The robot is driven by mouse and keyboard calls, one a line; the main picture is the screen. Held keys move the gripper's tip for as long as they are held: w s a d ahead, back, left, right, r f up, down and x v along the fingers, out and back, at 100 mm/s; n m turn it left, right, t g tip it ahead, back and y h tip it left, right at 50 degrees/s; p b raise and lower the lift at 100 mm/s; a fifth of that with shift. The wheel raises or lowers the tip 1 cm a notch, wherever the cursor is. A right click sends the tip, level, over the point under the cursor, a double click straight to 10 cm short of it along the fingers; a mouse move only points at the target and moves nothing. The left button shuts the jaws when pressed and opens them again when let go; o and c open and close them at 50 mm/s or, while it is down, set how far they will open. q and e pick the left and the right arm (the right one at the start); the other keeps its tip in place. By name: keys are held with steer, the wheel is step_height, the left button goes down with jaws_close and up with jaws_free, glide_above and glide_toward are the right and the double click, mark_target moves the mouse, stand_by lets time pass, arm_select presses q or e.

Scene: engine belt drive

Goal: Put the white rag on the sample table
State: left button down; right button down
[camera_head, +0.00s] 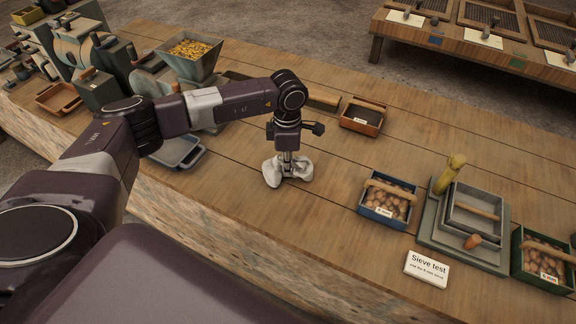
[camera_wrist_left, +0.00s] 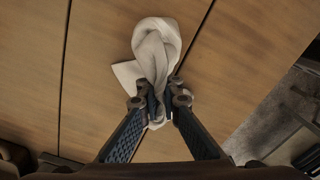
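The white rag (camera_head: 272,172) is a crumpled cloth at the middle of the long wooden bench in the head view. My left gripper (camera_head: 287,159) points down over it, its fingertips at the cloth. In the left wrist view, the rag (camera_wrist_left: 156,45) is bunched between the fingertips of my left gripper (camera_wrist_left: 161,98), which pinch it, with a loop of cloth beyond them. I cannot tell whether the rag still touches the wood. A second wooden table (camera_head: 455,44) stands at the top right; no label shows whether it is the sample table. My right gripper is out of view.
Trays of brown pieces (camera_head: 388,200), a sieve (camera_head: 472,212) and a "Sieve test" sign (camera_head: 427,268) occupy the bench's right side. A small box (camera_head: 362,116) lies behind. Machines with a hopper (camera_head: 191,58) stand at left. The wood right of the rag is bare.

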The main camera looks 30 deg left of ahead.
arm_select(q)
steer(key=c, duration=1.8)
jaws_free()
steer(key=shift+o, duration=0.2)
